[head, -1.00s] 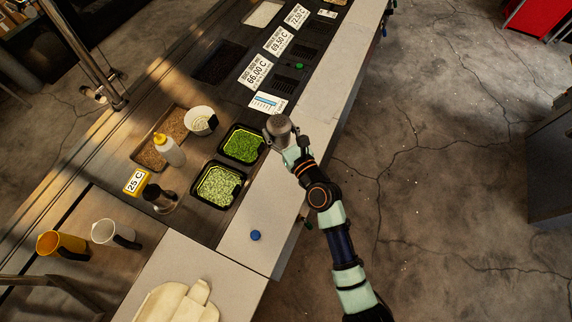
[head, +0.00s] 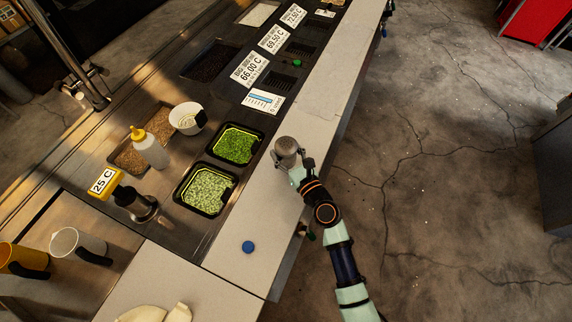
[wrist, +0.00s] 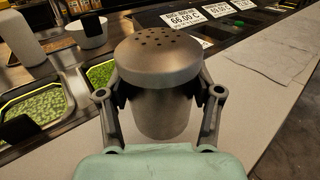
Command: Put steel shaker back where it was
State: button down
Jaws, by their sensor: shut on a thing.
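The steel shaker (head: 286,147) is a brushed metal cup with a domed, perforated lid. My gripper (head: 290,162) is shut on it, one finger on each side, over the pale counter strip. In the wrist view the shaker (wrist: 158,85) stands upright between the fingers of my gripper (wrist: 160,98), its holed lid on top. Its base is partly hidden, and I cannot tell whether it touches the counter.
Two black trays of chopped greens (head: 236,145) lie left of the shaker. A white squeeze bottle (head: 150,150), a white tub (head: 188,119) and a dark-handled steel item (head: 135,203) stand farther left. A blue cap (head: 248,247) lies on the counter (head: 225,262). The strip beyond the shaker is clear.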

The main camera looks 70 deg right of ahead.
aim_at(286, 159)
notch_tip(286, 159, down, 4)
jog(key=b, duration=0.3)
jog(key=shift+f+b, duration=0.25)
jog(key=shift+b, duration=0.15)
jog(key=shift+r, duration=0.2)
jog(key=shift+f, duration=0.15)
jog(key=shift+c, duration=1.1)
grip_release()
jog(key=shift+r+p, duration=0.25)
jog(key=shift+p, duration=0.1)
jog(key=v, duration=1.2)
